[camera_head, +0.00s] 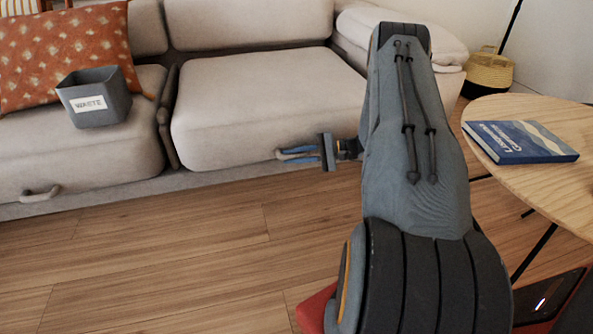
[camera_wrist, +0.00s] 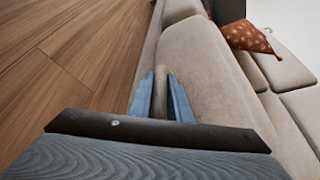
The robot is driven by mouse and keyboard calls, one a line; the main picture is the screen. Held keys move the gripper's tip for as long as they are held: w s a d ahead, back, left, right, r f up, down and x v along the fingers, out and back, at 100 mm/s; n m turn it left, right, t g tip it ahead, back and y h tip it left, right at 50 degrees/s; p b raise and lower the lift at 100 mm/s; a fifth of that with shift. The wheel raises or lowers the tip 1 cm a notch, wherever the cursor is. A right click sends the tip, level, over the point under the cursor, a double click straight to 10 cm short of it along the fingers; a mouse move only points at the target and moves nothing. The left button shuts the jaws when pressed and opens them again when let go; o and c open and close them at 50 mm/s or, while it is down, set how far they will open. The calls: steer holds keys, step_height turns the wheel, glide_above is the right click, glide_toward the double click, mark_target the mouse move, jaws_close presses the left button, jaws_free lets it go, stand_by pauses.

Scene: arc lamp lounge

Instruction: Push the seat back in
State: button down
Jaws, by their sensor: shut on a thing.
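The beige sofa's right seat (camera_head: 250,100) has its front face towards me, and its cushion also shows in the wrist view (camera_wrist: 195,65). My gripper (camera_head: 282,154) is at the right part of that front face. In the wrist view its blue fingers stand on either side of a beige handle (camera_wrist: 160,82) on the seat front, and it is shut on this handle. In the head view the handle is mostly hidden by the fingers. The left seat (camera_head: 80,160) has a similar handle (camera_head: 40,194), free of my gripper.
A grey waste bin (camera_head: 97,106) and an orange patterned pillow (camera_head: 70,50) are on the left seat. A round wooden table (camera_head: 545,185) with a blue book (camera_head: 520,142) stands at right. A yellow basket (camera_head: 488,75) is behind. Wooden floor (camera_head: 190,255) in front is clear.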

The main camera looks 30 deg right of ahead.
steer(key=shift+w+d, duration=0.3)
steer(key=shift+w, duration=0.35)
steer(key=c, duration=1.6)
jaws_free()
steer(key=shift+c, duration=0.2)
steer(key=shift+a, duration=0.15)
steer(key=p+v, duration=0.2)
steer(key=v, duration=0.6)
steer(key=shift+p, duration=0.3)
steer(key=shift+a, duration=0.15)
